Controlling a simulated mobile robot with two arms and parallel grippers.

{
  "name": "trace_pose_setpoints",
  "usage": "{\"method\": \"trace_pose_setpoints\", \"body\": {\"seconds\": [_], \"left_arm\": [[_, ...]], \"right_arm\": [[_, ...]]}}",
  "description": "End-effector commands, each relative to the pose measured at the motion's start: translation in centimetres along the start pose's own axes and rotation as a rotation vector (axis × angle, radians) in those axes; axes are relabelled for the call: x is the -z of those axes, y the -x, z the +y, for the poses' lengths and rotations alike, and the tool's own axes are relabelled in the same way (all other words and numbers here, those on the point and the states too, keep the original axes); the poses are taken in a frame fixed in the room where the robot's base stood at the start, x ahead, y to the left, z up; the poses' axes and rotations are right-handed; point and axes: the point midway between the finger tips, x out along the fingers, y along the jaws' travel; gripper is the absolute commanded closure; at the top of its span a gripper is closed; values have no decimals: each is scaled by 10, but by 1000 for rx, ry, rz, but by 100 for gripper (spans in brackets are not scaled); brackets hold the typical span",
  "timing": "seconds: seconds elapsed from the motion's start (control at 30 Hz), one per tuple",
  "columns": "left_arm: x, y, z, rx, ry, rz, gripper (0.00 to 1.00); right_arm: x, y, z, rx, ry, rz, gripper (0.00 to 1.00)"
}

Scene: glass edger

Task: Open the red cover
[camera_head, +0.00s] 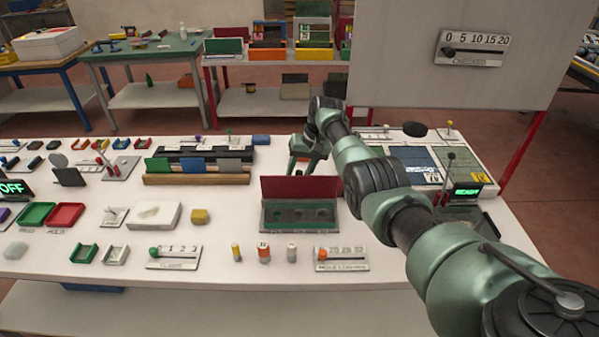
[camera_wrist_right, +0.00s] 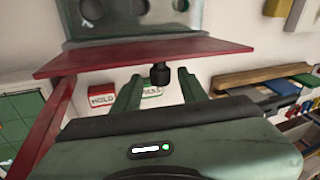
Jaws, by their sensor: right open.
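The red cover (camera_head: 301,187) stands raised along the back edge of a green box (camera_head: 299,229), whose top with round recesses is exposed. In the right wrist view the cover (camera_wrist_right: 100,60) is seen nearly edge-on, with a black knob (camera_wrist_right: 160,74) on its near side. My right gripper (camera_head: 307,150) is behind the cover in the head view, pointing down. In the wrist view its two green fingers (camera_wrist_right: 158,88) are apart, with the knob between or just beyond their tips; I cannot tell whether they touch it. My left gripper is not in view.
Small bottles (camera_head: 264,251) and a numbered slider plate (camera_head: 342,259) stand in front of the box. A rack of coloured plates (camera_head: 197,178) is to the left. A panel with levers (camera_head: 437,163) lies to the right. My right arm spans the table's right side.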

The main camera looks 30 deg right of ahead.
Motion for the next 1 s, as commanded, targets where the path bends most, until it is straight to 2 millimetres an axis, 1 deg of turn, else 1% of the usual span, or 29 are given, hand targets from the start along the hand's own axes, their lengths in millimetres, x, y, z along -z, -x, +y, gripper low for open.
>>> {"method": "trace_pose_setpoints", "body": {"seconds": [0.17,0.4,0.5,0.67,1.0], "left_arm": [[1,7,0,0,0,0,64],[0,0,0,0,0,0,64],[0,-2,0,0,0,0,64],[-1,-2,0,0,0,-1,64],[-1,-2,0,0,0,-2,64]], "right_arm": [[1,23,1,-1,1,4,57],[2,56,3,-1,-1,3,57],[2,66,3,-1,-1,1,57],[2,72,3,-2,-1,0,57],[2,72,2,-2,-1,-1,57]]}}
